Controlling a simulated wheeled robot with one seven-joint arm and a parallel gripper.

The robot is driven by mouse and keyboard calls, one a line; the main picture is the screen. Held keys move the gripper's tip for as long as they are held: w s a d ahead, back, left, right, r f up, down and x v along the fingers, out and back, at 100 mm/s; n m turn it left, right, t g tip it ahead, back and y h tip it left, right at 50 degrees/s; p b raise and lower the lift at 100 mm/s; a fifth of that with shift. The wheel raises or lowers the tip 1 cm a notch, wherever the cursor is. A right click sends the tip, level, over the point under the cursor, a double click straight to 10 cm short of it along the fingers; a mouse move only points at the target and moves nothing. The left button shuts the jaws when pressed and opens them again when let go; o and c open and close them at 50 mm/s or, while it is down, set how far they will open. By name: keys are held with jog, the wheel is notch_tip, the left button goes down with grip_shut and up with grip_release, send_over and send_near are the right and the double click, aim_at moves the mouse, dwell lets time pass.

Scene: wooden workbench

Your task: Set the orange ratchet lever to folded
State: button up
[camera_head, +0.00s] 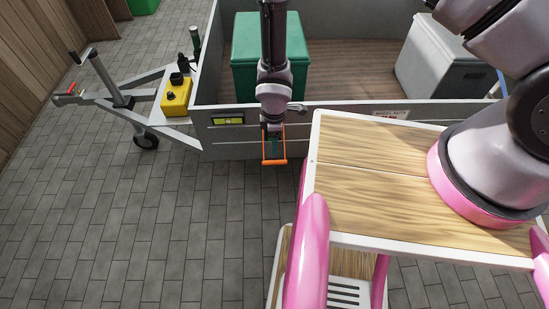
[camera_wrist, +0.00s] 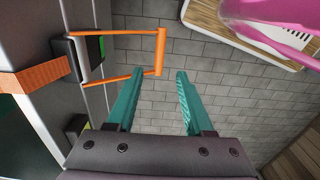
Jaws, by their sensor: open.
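The orange ratchet lever (camera_head: 274,162) is a U-shaped frame at the trailer's near side wall. In the wrist view the lever (camera_wrist: 161,50) sticks out from a dark ratchet body (camera_wrist: 88,58) on the wall, with its crossbar at the outer end. My gripper (camera_head: 274,143) is at the lever in the head view, and its fingers partly cover the ratchet. In the wrist view my open gripper (camera_wrist: 160,74) has its two teal fingers apart, with the crossbar's end appearing near and between the tips. I cannot tell whether they touch it. Nothing is held.
An orange strap (camera_wrist: 25,82) runs over the trailer wall (camera_head: 345,112). A green crate (camera_head: 243,68) and a grey box (camera_head: 440,70) stand in the trailer. A yellow box (camera_head: 176,97) sits on the drawbar. The paved floor (camera_head: 150,220) in front is clear.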

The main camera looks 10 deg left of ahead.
aim_at(274, 161)
notch_tip(274, 161, down, 10)
jog(key=shift+r, duration=0.25)
grip_shut()
dwell(1.5)
